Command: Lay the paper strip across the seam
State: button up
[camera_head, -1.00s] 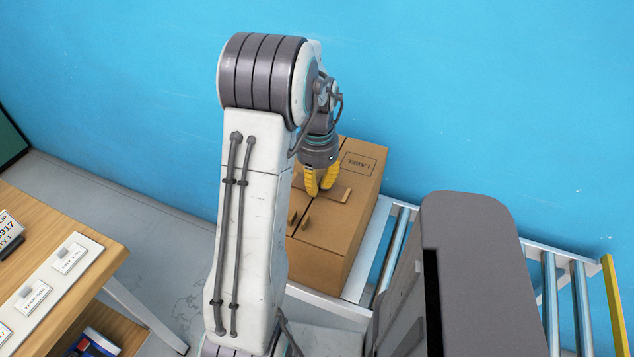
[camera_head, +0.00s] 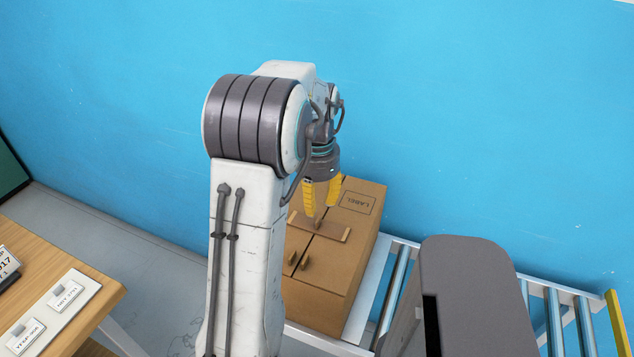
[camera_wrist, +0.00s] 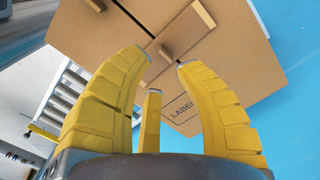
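A brown cardboard box (camera_head: 365,235) stands beside the blue wall, its lid crossed by a dark seam. A tan paper strip (camera_head: 335,231) with a small raised tab lies on the lid across the seam; the strip also shows in the wrist view (camera_wrist: 190,30). My gripper (camera_head: 320,208) has yellow fingers and is just above the strip. In the wrist view my gripper (camera_wrist: 160,72) has its fingers spread with nothing between them. Part of the strip's left end is close behind a finger and my arm in the head view.
Small tan tabs (camera_head: 305,262) stand on the near part of the lid. A printed label mark (camera_head: 357,202) is at its far right. The box rests on a roller conveyor (camera_head: 399,270). A wooden table (camera_head: 50,250) with tagged white plates stands at left.

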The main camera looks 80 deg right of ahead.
aim_at(317, 221)
notch_tip(317, 221, up, 5)
jog(key=shift+r+b, duration=0.15)
jog(key=shift+b, duration=0.25)
jog(key=w+a+r+n+t+h, duration=0.1)
jog(key=w+a+r+n, duration=0.1)
jog(key=w+a+n, duration=0.6)
jog(key=w+a+r+n, duration=0.1)
jog(key=w+a+n, duration=0.4)
jog(key=w+a, duration=0.65)
jog(key=w+a+f+n+t, duration=0.1)
jog(key=a+f+n+t, duration=0.1)
jog(key=a+n, duration=1.1)
jog(key=a+f, duration=0.1)
jog(key=a, duration=0.6)
jog(key=shift+w+a+n+t+y, duration=0.2)
jog(key=shift+a+n+t+y, duration=0.1)
jog(key=shift+n+t+y, duration=0.1)
jog(key=shift+d, duration=0.1)
